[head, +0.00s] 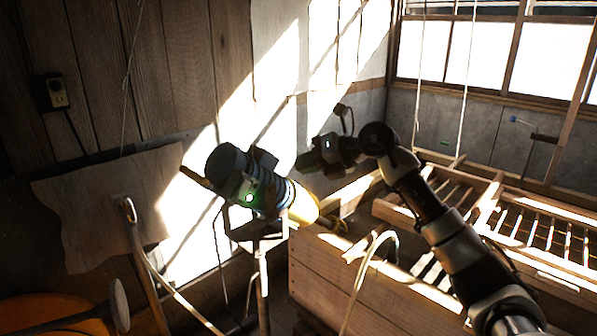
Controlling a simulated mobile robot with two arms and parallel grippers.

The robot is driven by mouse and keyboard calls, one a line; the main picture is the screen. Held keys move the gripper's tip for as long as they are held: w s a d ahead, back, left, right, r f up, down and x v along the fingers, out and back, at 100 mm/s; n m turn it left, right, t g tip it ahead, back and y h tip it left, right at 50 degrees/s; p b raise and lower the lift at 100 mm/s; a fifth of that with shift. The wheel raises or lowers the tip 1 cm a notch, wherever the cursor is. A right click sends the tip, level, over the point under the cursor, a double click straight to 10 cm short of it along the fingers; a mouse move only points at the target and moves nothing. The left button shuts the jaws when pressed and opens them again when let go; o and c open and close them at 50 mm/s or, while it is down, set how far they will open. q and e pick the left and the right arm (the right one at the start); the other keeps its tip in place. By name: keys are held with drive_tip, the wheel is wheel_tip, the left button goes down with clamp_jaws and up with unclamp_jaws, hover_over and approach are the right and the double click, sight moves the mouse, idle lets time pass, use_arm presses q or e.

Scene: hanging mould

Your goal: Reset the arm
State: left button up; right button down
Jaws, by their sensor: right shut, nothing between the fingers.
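My right arm (430,215) rises from the lower right, bends at a dark joint near the middle, and reaches left. Its gripper (300,162) is shut and empty, pointing left. It appears in front of the sunlit wall, just right of a dark cylindrical device. The fingertips are dark and small, and I cannot tell how far they are from the device. My left arm and gripper are not in view.
The cylindrical device (238,178) has a green light and yellow end, on a stand. A wooden vat (335,285) stands below my right arm. A slatted wooden frame (540,210) lies at right, with cords hanging above. A curved pale hose (362,268) rises in front.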

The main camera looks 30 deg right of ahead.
drive_tip(key=w+a+f+m+t+y, duration=0.2)
drive_tip(key=f+m, duration=0.3)
drive_tip(key=f, duration=0.7)
drive_tip(key=w+a+f+m+t+y, duration=0.15)
drive_tip(key=f+m, duration=0.25)
drive_tip(key=f, duration=0.7)
drive_tip(key=s+d+f+m+h, duration=0.1)
drive_tip(key=s+f+m+h, duration=0.3)
drive_tip(key=f, duration=0.6)
drive_tip(key=s+f+m+h, duration=0.2)
drive_tip(key=s+f+m, duration=0.25)
drive_tip(key=f, duration=0.55)
drive_tip(key=s+d+f+m+h, duration=0.1)
drive_tip(key=s+f+m+h, duration=0.3)
drive_tip(key=f, duration=0.5)
drive_tip(key=s+a+f+m+g+h, duration=0.2)
drive_tip(key=s+f+m+g, duration=0.4)
drive_tip(key=s+f, duration=1.15)
drive_tip(key=s+a+f+m+g, duration=0.1)
drive_tip(key=s+f+g, duration=0.1)
drive_tip(key=s, duration=0.7)
drive_tip(key=s+a+f+m+g, duration=0.2)
drive_tip(key=s+f, duration=0.1)
drive_tip(key=s, duration=0.7)
drive_tip(key=s+a+f+m+g, duration=0.2)
drive_tip(key=s+f, duration=0.1)
drive_tip(key=s, duration=0.7)
drive_tip(key=shift+a+f, duration=0.15)
drive_tip(key=shift+f, duration=0.05)
